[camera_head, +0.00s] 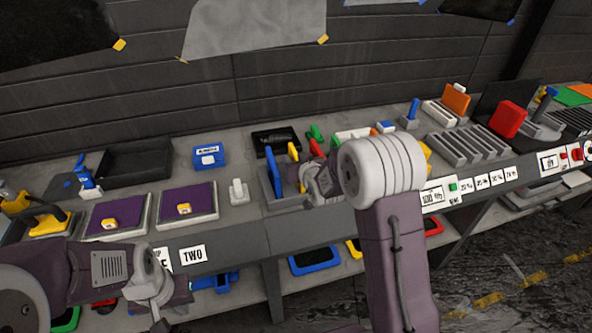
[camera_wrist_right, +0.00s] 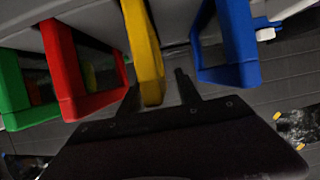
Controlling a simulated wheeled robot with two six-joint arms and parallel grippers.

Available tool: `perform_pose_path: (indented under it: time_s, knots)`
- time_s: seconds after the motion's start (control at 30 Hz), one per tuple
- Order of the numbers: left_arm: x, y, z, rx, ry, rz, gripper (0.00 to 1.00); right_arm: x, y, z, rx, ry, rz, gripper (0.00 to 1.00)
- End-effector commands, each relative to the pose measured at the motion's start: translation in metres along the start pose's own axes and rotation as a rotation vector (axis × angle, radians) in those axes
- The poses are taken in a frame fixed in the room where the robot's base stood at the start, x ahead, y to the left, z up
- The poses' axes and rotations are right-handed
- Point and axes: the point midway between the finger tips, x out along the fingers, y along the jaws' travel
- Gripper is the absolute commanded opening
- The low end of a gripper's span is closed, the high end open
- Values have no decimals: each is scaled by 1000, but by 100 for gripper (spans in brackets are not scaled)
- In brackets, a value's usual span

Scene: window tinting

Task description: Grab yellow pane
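The yellow pane (camera_head: 293,150) stands upright in a grey rack (camera_head: 267,192) in the head view, between a blue pane (camera_head: 273,168) and a red pane (camera_head: 316,149). My right gripper (camera_head: 303,178) is at the rack, partly hidden by its own arm. In the right wrist view the yellow pane (camera_wrist_right: 143,45) reaches down between the two spread fingers of my right gripper (camera_wrist_right: 158,95). It lies close to the left finger, with a gap to the right finger. My left gripper (camera_head: 165,300) is low at the left, away from the rack; its fingers are not clear.
A green pane (camera_wrist_right: 22,90) stands beyond the red one (camera_wrist_right: 82,75); the blue pane (camera_wrist_right: 232,45) is on the other side. Two purple-topped trays (camera_head: 188,205) lie left of the rack. A white block (camera_head: 238,192) stands between them and the rack.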

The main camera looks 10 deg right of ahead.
Motion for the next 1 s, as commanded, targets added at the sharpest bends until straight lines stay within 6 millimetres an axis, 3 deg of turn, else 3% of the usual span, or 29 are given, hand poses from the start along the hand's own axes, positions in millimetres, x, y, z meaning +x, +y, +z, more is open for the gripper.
perform_pose_path:
  time_s: [0.07, 0.2, 1.0]
  knots:
    - [0, 0, 0, 0, 0, 0, 0, 0, 0, 0, 0, 0, 0, 34]
    - [0, 0, 0, 0, 0, 0, 0, 0, 0, 0, 0, 0, 0, 0]
    - [0, 0, 0, 0, 0, 0, 0, 0, 0, 1, 0, -3, 0, 0]
